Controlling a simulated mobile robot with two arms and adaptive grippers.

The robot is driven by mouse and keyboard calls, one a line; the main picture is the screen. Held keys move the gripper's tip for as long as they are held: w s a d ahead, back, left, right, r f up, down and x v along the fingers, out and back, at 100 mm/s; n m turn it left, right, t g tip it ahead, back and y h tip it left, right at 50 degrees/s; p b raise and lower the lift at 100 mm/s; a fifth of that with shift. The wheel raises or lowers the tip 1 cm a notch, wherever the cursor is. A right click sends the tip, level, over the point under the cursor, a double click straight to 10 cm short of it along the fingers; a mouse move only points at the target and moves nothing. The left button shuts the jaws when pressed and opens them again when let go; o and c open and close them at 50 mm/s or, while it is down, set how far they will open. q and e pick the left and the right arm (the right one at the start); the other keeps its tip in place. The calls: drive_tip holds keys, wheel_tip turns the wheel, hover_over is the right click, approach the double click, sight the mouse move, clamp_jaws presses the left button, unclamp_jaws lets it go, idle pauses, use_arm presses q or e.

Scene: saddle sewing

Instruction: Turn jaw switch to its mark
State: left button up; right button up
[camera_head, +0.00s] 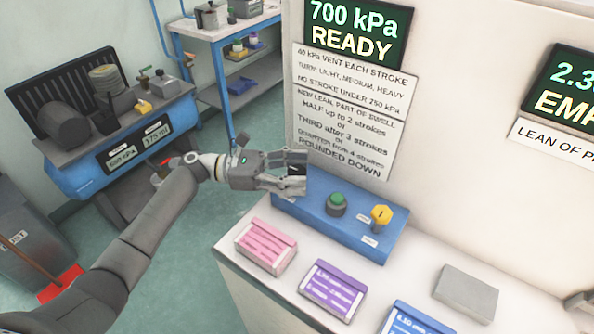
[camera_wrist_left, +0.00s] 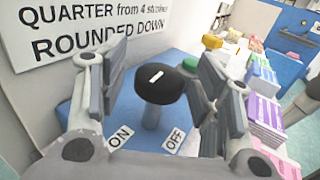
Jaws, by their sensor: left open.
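A black round switch knob (camera_wrist_left: 165,86) with a short white line on top stands on a stem on the blue control box (camera_head: 322,207). In the left wrist view the line slants, its right end farther from me. An ON label (camera_wrist_left: 121,136) and an OFF label (camera_wrist_left: 174,140) lie in front of the stem, left and right. My left gripper (camera_head: 294,177) is open at the box's left end, its fingers on either side of the knob. I cannot tell whether they touch it. In the head view the gripper mostly hides the knob. Part of my right gripper (camera_head: 580,300) shows at the right edge.
A green button (camera_head: 336,201) and a yellow knob (camera_head: 381,214) stand on the same box. Pink (camera_head: 266,247), purple (camera_head: 332,289) and blue (camera_head: 415,318) packs and a grey block (camera_head: 467,291) lie on the counter. A wall with signs rises close behind the box.

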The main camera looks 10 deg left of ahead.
use_arm(q)
drive_tip(key=s+a, duration=0.1)
drive_tip(key=a, duration=1)
drive_tip(key=shift+s+a, duration=0.3)
drive_tip(key=shift+s, duration=0.1)
